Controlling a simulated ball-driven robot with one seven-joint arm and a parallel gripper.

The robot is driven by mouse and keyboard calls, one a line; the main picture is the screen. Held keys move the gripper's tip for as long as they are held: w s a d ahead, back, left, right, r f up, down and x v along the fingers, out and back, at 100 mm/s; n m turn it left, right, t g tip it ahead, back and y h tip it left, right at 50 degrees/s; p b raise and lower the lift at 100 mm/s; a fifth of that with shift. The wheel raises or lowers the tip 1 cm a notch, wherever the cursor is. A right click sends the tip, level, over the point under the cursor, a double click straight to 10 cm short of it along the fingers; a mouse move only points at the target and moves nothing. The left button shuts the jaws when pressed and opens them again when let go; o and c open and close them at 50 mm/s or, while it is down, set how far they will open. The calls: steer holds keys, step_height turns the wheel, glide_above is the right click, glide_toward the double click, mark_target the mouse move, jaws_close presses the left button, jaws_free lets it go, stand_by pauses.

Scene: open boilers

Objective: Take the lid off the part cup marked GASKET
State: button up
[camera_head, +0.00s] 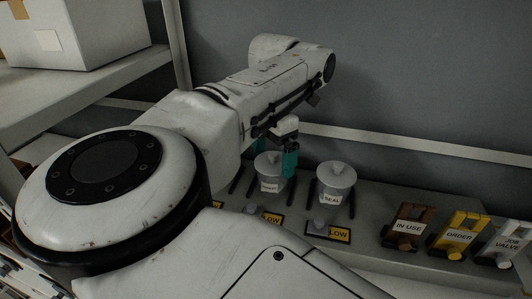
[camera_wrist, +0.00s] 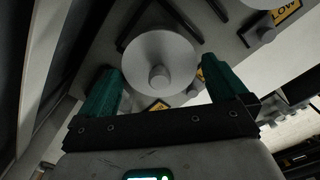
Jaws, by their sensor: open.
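A grey lidded cup (camera_head: 270,175) stands on the grey bench, under my gripper in the head view. Its small white label is too blurred to read surely. In the wrist view its round lid (camera_wrist: 150,50) with a central knob (camera_wrist: 159,76) faces the camera. My gripper (camera_head: 275,164) is open, its teal fingers on either side of this lid; it also shows in the wrist view (camera_wrist: 162,75). Whether a finger touches the lid I cannot tell. A second lidded cup (camera_head: 336,185), labelled SEAL, stands to the right, clear of the gripper.
Yellow LOW plates (camera_head: 341,234) and small grey knobs (camera_head: 319,225) sit before the cups. Dark bars stand beside the cups. Tags IN USE (camera_head: 407,227), ORDER (camera_head: 460,232) and JOB VALVE (camera_head: 508,245) stand at the right. A wall rises close behind. A shelf holds a white box (camera_head: 75,35).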

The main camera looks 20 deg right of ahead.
steer(key=shift+f, duration=0.1)
steer(key=c, duration=0.8)
steer(key=shift+o, duration=0.2)
